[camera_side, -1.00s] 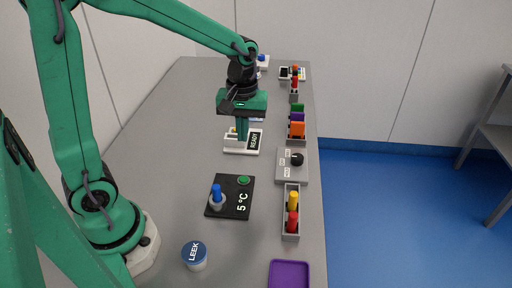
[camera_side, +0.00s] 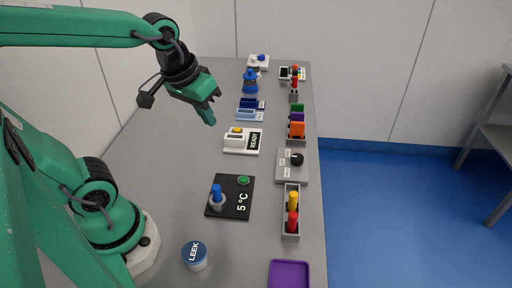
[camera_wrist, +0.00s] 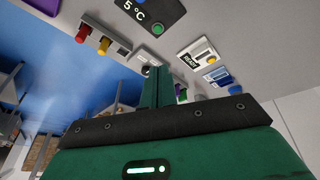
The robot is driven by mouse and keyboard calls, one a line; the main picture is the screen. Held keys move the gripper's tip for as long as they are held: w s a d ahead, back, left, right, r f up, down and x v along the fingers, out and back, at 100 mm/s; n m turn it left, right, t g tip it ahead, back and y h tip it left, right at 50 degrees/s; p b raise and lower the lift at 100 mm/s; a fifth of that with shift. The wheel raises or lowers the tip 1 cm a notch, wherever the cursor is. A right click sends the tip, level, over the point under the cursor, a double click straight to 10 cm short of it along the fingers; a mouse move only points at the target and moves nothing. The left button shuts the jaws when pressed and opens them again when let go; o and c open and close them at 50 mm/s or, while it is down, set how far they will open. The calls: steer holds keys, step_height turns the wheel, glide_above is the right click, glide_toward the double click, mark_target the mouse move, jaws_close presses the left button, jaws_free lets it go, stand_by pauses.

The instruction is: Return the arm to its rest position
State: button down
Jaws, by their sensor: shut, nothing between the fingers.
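My gripper (camera_side: 211,120) is shut and empty in the side view. It hangs tilted above the table, up and to the left of the white READY device (camera_side: 236,142), and touches nothing. In the wrist view my gripper (camera_wrist: 158,80) shows its two green fingers together, with the READY device (camera_wrist: 198,54) to their right. My arm is raised over the left part of the grey table (camera_side: 160,190).
The black 5 °C panel (camera_side: 229,207), the LEEK tub (camera_side: 195,257) and a purple tray (camera_side: 289,274) stand nearer. A grey knob box (camera_side: 283,172), a rack with red and yellow pieces (camera_side: 290,235) and blue trays (camera_side: 244,115) stand along the table. The left middle is clear.

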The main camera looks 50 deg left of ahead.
steer(key=shift+s+r+m+t, duration=0.25)
steer(key=shift+s+m, duration=0.2)
steer(key=shift+s, duration=0.2)
steer(key=shift+s+r+m+t, duration=0.1)
steer(key=shift+s+m+t, duration=0.25)
steer(key=shift+s, duration=0.25)
steer(key=shift+s+r+m+t, duration=0.2)
steer(key=shift+s+m, duration=0.3)
steer(key=shift+s, duration=0.15)
